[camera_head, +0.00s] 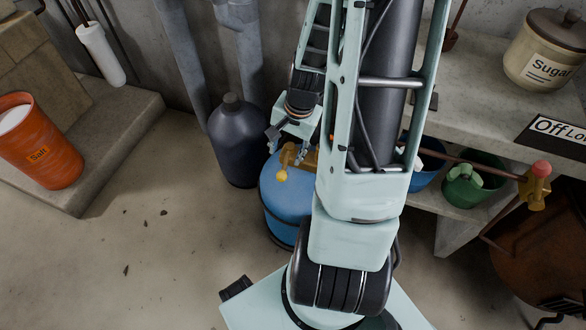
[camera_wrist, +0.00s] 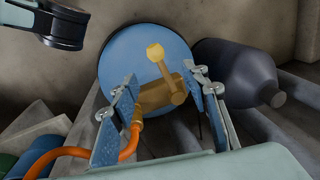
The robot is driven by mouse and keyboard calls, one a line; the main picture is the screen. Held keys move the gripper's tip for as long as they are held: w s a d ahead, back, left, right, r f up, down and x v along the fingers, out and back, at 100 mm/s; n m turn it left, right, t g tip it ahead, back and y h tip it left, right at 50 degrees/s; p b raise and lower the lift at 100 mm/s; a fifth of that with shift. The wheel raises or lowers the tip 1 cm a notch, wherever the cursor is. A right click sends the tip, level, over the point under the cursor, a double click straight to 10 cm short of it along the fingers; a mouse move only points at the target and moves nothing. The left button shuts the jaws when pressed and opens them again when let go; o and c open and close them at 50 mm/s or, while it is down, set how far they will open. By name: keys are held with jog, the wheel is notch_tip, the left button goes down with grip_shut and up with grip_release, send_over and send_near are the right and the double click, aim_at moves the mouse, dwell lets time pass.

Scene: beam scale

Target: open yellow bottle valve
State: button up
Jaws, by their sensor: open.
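A blue gas bottle (camera_head: 283,203) stands on the floor in the middle of the head view, partly behind my arm. It also shows as a blue disc in the wrist view (camera_wrist: 122,62). On it is a brass valve (camera_wrist: 160,95) with a lever ending in a yellow knob (camera_wrist: 155,52). In the head view the yellow knob (camera_head: 281,175) is at the bottle's upper side. My gripper (camera_wrist: 166,112) is open, with a finger on each side of the valve body. I cannot tell whether the fingers touch it. In the head view my gripper (camera_head: 287,143) is just above the bottle.
An orange hose (camera_wrist: 82,153) runs from the valve. A dark bottle (camera_head: 238,140) stands close beside the blue one. A concrete shelf (camera_head: 470,105) with a sugar pot (camera_head: 545,55) is at right; buckets are below. A salt pot (camera_head: 38,140) sits left. Floor at lower left is clear.

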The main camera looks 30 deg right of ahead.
aim_at(283, 173)
jog(key=f+b, duration=0.1)
jog(key=f, duration=0.2)
jog(key=f+b, duration=0.2)
jog(key=f, duration=0.2)
jog(key=w+a+f+b, duration=0.1)
jog(key=f, duration=0.3)
jog(key=shift+f, duration=0.25)
grip_shut()
